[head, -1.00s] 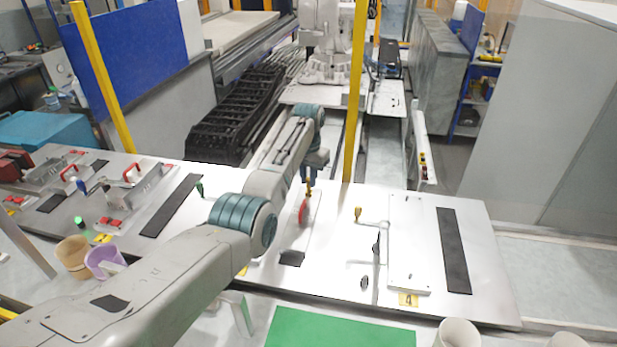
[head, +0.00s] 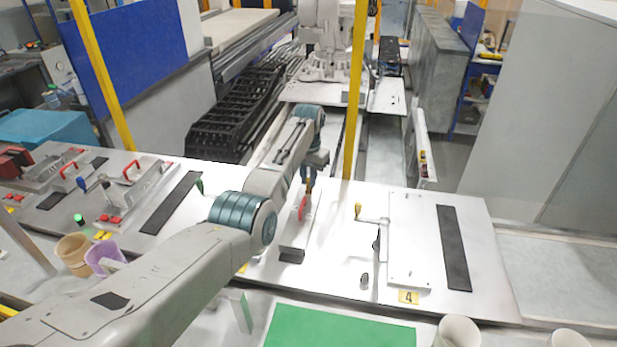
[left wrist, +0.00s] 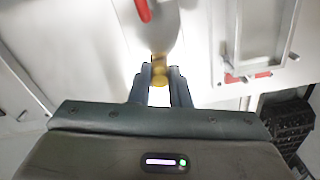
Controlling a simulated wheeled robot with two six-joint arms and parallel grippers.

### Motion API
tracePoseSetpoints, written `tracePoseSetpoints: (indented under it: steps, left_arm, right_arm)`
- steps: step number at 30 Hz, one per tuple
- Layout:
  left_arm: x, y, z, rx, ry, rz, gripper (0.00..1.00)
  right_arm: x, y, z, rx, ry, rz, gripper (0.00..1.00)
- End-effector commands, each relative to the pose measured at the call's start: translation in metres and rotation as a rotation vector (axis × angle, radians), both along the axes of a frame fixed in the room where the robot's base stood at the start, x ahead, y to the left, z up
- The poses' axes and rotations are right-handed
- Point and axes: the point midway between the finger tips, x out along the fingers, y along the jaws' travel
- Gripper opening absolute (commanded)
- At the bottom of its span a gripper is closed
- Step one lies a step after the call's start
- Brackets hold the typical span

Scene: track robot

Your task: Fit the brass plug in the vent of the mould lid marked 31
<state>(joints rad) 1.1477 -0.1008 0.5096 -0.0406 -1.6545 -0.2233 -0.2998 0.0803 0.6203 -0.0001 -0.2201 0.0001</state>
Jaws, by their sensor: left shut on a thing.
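My left gripper (head: 308,186) points down over the middle of the metal bench. It is shut on a small brass-coloured piece, which looks like the brass plug; this shows between the fingertips in the left wrist view (left wrist: 160,70). A pale plate (head: 297,238) with a dark front end lies under and in front of the gripper, seemingly raised. A red upright part (head: 303,208) stands just below the gripper. No number 31 can be read; a yellow tag beside this plate is mostly hidden by my arm. I cannot tell whether the plug touches anything. My right gripper is not in view.
A plate with a yellow tag 4 (head: 408,297) lies to the right, with a yellow-handled lever (head: 358,212) at its left. A black strip (head: 453,248) lies farther right. A green mat (head: 340,328) and cups (head: 457,333) are in front. A yellow post (head: 354,100) rises behind.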

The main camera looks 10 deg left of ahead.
Motion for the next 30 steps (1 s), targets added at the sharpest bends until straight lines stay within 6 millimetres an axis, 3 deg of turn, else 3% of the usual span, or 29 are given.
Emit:
tracePoseSetpoints:
  steps: [14,15,18,30]
  left_arm:
    - [0.0,0.0001,-0.0052,0.0,0.0,0.0,0.0]
    - [0.0,0.0001,-0.0052,0.0,0.0,0.0,0.24]
    - [0.0,0.0001,-0.0052,0.0,0.0,0.0,0.42]
    - [0.0007,0.0,0.0027,0.0,-0.002,0.0,0.42]
  right_arm:
    - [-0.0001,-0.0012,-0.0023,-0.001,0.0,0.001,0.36]
    - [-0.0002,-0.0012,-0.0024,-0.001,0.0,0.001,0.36]
    - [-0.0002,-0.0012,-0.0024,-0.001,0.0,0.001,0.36]
    - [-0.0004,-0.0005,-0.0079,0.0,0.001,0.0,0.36]
